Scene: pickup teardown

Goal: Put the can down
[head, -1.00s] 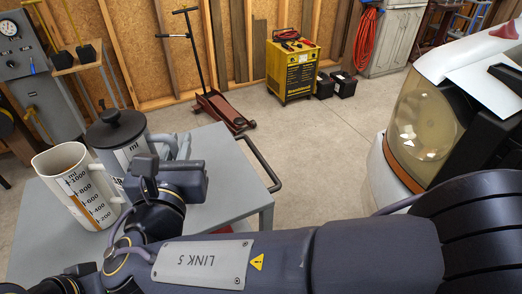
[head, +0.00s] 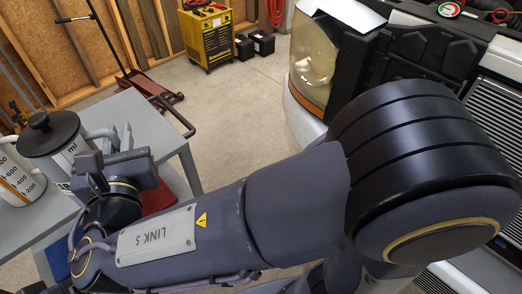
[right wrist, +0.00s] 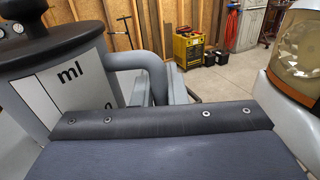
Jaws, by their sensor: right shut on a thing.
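The can (head: 72,150) is a grey measuring vessel with a black knobbed lid and a side handle. It is upright at the cart's top, at the left in the head view. It also fills the left of the right wrist view (right wrist: 75,85), with "ml" on its side. My left gripper is not in view.
A white measuring jug (head: 18,183) stands on the grey cart (head: 135,112), close to the can. A red floor jack (head: 150,88) and a yellow machine (head: 207,38) are behind. A vehicle front with a headlamp (head: 322,62) is at the right. Open floor lies between.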

